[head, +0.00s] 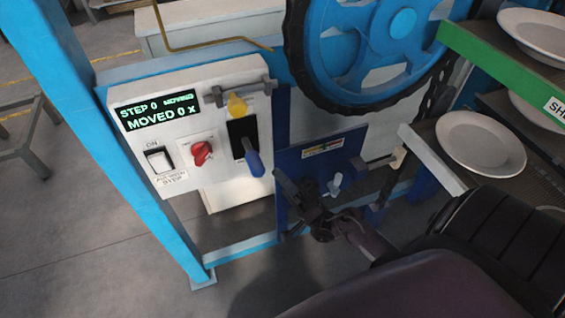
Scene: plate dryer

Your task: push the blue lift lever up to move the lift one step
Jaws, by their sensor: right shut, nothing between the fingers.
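The blue lift lever (254,162) angles down out of a black slot (241,130) on the right side of the white control panel (178,100). My right gripper (290,192) is shut and empty, below and right of the lever. It looks apart from the lever, in front of a dark blue plate; the exact depth gap is hard to tell. My left gripper is out of view.
A yellow knob (236,104) on a latch bar sits above the slot. A red rotary knob (201,152) and a white rocker switch (159,160) are left of it. A big blue handwheel (375,45) stands above. Plates (480,142) rest on racks at the right.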

